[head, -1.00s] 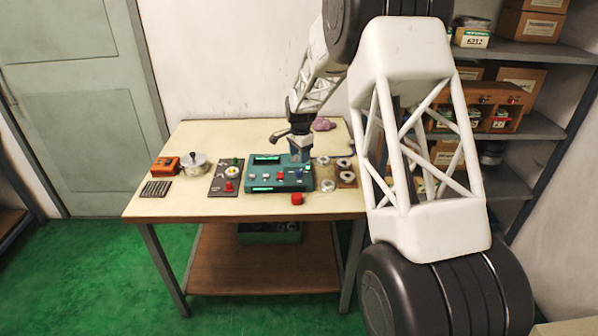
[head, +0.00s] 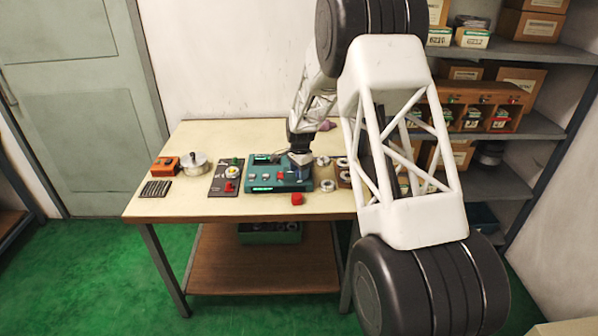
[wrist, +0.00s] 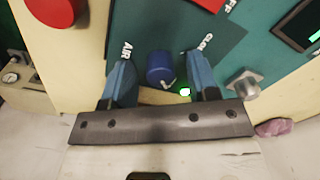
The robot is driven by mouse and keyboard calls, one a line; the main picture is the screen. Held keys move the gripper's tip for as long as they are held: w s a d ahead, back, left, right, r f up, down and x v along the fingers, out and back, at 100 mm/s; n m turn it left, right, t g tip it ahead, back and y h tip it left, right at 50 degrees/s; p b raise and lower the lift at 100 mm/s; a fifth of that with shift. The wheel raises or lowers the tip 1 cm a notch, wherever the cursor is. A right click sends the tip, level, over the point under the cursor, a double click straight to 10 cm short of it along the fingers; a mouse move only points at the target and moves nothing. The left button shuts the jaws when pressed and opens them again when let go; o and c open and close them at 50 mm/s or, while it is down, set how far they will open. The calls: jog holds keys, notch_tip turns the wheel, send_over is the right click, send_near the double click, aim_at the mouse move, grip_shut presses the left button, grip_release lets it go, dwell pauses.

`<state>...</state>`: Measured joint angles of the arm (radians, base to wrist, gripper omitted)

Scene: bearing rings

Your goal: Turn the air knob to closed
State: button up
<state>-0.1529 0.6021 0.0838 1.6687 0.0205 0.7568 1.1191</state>
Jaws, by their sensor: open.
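The teal control panel (head: 262,188) stands on the table, and its surface also fills much of the wrist view (wrist: 240,60). The blue air knob (wrist: 160,66) shows in the wrist view beside the label AIR, with a white mark on its lower edge. A second label by the right finger is partly hidden, and a small green light (wrist: 185,91) glows near the knob. My gripper (wrist: 158,73) is open, with one blue finger on each side of the knob. I see gaps between fingers and knob. In the head view my gripper (head: 300,158) is over the panel's right part.
A red object (head: 297,198) lies in front of the panel. Left are a dark switch plate (head: 222,186), a silver pot (head: 195,163) and an orange box (head: 164,166). Rings (head: 327,185) lie to the right. A metal knob (wrist: 245,84) sits right of my fingers.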

jog(key=c, duration=0.9)
